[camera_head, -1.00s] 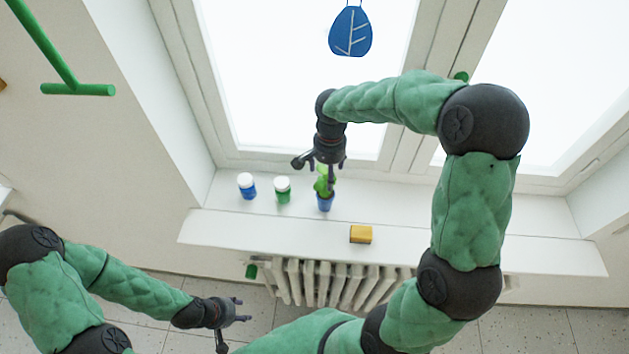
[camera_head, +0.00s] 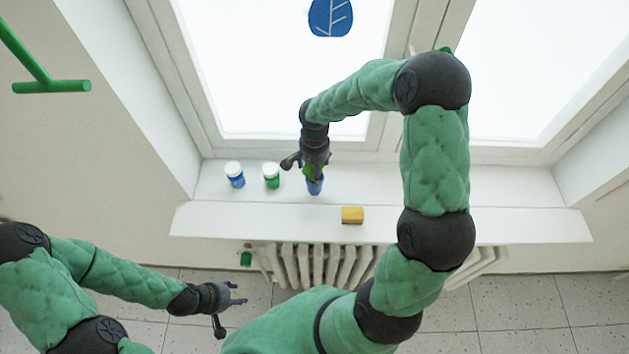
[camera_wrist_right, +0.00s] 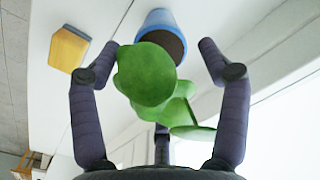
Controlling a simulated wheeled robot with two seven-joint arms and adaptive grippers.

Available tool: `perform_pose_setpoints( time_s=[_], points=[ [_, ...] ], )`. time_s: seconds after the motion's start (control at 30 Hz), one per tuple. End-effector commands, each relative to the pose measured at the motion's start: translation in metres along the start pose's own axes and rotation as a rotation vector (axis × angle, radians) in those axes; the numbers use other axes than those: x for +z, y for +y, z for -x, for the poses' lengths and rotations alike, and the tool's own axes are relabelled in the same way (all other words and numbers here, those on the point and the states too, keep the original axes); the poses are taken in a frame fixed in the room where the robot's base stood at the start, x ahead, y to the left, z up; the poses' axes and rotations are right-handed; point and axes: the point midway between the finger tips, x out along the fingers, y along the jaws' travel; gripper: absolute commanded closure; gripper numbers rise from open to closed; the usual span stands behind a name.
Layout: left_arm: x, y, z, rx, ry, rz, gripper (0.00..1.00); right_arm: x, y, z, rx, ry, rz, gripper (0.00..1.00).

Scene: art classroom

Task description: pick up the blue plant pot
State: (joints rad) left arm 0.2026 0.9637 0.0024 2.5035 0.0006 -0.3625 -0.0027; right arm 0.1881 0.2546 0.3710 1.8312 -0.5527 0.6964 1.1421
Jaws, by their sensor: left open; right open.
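The blue plant pot (camera_head: 315,187) stands on the white window sill, with a green plant in it. In the right wrist view the pot (camera_wrist_right: 156,18) shows its blue rim and dark soil, with broad green leaves (camera_wrist_right: 150,75) in front. My right gripper (camera_head: 314,172) is above the pot and hides most of the plant in the head view. In the wrist view its open fingers (camera_wrist_right: 158,55) stand on either side of the leaves, apart from the pot. My left gripper (camera_head: 232,308) is open and empty, low at the left, away from the sill.
A blue jar (camera_head: 235,178) and a green jar (camera_head: 271,178) with white lids stand left of the pot. A yellow block (camera_head: 352,215) lies right of it, near the front edge of the sill (camera_head: 450,225). Window glass rises behind; a radiator (camera_head: 320,264) is below.

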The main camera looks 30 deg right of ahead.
Motion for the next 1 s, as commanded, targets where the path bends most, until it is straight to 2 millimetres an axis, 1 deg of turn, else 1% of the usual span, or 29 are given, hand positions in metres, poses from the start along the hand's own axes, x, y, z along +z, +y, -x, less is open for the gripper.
perform_pose_setpoints(
  time_s=[0.03, 0.13, 0.37, 0.4, 0.47, 0.5, 0.57, 0.6, 0.63, 0.67, 1.0],
  points=[
    [-0.0001, 0.0, 0.0, 0.0, 0.0, 0.0, 0.51, -0.0001, 0.0004, -0.0061, 0.0, -0.001, 0.0, 0.23],
    [-0.0001, 0.0, 0.0001, 0.0, 0.0, 0.0, 0.51, -0.0001, 0.0003, -0.0122, 0.0, 0.0, 0.001, 0.23],
    [0.0, 0.0, 0.0, 0.0, 0.0, 0.0, 0.51, -0.0001, -0.0001, -0.0134, -0.002, 0.001, 0.001, 0.23],
    [0.0, 0.0, 0.0, 0.0, 0.0, 0.0, 0.51, -0.0001, -0.0001, -0.0134, -0.002, 0.001, 0.0, 0.29],
    [0.0, 0.0, 0.0, 0.0, 0.0, 0.0, 0.51, -0.0001, -0.0001, -0.0133, -0.002, 0.001, 0.001, 0.46],
    [-0.0001, 0.0, 0.0, 0.0, 0.0, 0.0, 0.51, -0.0001, -0.0001, -0.0133, -0.002, 0.001, 0.001, 0.57],
    [-0.0001, 0.0, 0.0, 0.0, 0.0, 0.0, 0.51, -0.0002, -0.0001, -0.0132, -0.002, 0.001, 0.001, 0.74],
    [-0.0001, 0.0, 0.0, 0.0, 0.0, 0.0, 0.51, -0.0002, -0.0001, -0.0132, -0.002, 0.001, 0.001, 0.85],
    [-0.0001, 0.0, 0.0, 0.0, 0.0, 0.0, 0.51, -0.0002, -0.0001, -0.0131, -0.002, 0.001, 0.001, 0.94],
    [-0.0001, 0.0, 0.0, 0.0, 0.0, 0.0, 0.51, -0.0002, -0.0001, -0.0131, -0.002, 0.001, 0.001, 1.0],
    [-0.0001, 0.0, 0.0, 0.0, 0.0, 0.0, 0.51, -0.0008, -0.0005, -0.0121, -0.003, 0.002, 0.0, 1.0]
  ],
)
